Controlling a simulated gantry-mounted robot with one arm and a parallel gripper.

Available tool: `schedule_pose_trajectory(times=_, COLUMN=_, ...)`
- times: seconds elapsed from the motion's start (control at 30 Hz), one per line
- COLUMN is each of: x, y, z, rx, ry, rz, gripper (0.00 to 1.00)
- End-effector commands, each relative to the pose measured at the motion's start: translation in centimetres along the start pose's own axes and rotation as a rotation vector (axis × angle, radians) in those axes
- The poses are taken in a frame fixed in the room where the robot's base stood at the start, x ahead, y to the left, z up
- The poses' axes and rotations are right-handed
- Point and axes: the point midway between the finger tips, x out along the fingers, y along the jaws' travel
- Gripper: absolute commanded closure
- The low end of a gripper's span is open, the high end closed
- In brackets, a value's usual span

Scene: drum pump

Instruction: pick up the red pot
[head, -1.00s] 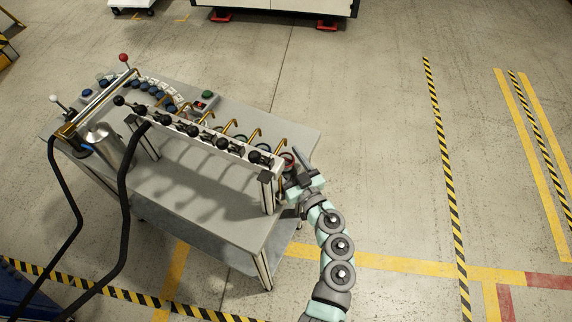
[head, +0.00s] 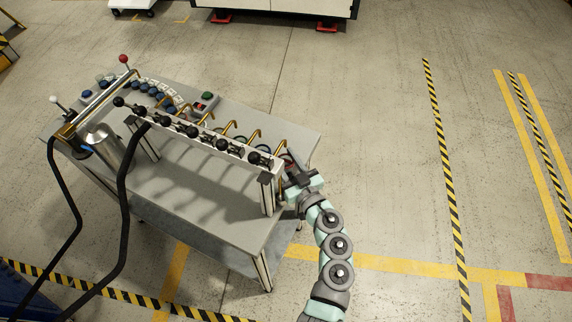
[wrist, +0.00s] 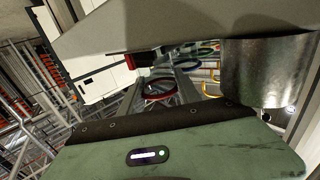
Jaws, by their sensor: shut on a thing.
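My gripper (head: 293,172) is at the right end of the grey table, beside the end of the row of brass spouts. It is shut on the red pot. In the wrist view a red ring, which looks like the rim of the red pot (wrist: 160,97), shows near the middle, above the dark edge of the green gripper housing. The rest of the pot is hidden. In the head view my gripper covers most of the pot, and the exact contact with the jaws cannot be made out.
A white rail (head: 205,139) with several black-knobbed levers and brass spouts runs along the table (head: 205,188), close to my gripper. A shiny metal cylinder (wrist: 265,72) shows at the right of the wrist view. Open floor (head: 385,150) lies to the right.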

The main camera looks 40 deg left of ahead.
Motion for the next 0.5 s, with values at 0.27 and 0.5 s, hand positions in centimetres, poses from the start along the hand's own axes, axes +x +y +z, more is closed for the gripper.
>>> schedule_pose_trajectory(times=0.27, x=0.00, y=0.00, z=-0.02, rx=0.000, ry=0.000, rz=0.000, gripper=1.00)
schedule_pose_trajectory(times=0.5, x=0.02, y=-0.03, z=-0.75, rx=-0.002, ry=0.000, rz=0.000, gripper=1.00)
